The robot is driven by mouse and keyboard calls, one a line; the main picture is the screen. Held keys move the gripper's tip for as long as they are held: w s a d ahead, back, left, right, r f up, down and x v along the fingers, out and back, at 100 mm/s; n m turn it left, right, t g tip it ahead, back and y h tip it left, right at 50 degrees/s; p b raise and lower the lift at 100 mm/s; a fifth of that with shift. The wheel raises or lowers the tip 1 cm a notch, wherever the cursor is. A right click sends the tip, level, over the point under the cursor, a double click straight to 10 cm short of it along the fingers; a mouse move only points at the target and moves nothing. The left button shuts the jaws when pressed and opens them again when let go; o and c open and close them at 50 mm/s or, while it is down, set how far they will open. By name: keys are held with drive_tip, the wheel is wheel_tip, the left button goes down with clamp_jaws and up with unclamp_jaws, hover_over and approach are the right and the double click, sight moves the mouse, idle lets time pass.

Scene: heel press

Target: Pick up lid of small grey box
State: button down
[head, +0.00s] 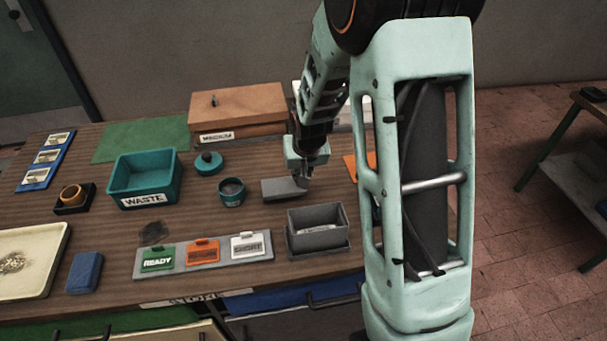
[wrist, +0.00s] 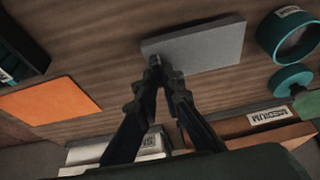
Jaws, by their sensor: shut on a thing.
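The grey lid (head: 283,189) is a flat slab behind the small grey box, over the wooden table. It also shows in the wrist view (wrist: 205,46). My gripper (head: 306,173) comes down at the lid's right end in the head view. In the wrist view my gripper (wrist: 165,70) is shut on the lid's near edge, with the fingertips close together. I cannot tell whether the lid rests on the table or is just above it. The small grey box (head: 318,241) stands open at the table's front right, with a pale label inside.
A teal pot (head: 231,197) stands left of the lid. A teal WASTE bin (head: 146,201) is further left. A brown MEDIUM box (head: 237,131) is behind. A tag rack (head: 217,264) lies in front. An orange sheet (wrist: 50,100) lies on the lid's other side.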

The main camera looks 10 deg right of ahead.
drive_tip(key=s+a+r+p, duration=0.2)
drive_tip(key=s+a+r, duration=0.3)
drive_tip(key=s+r, duration=0.3)
drive_tip(key=s, duration=0.3)
drive_tip(key=shift+a+r, duration=0.2)
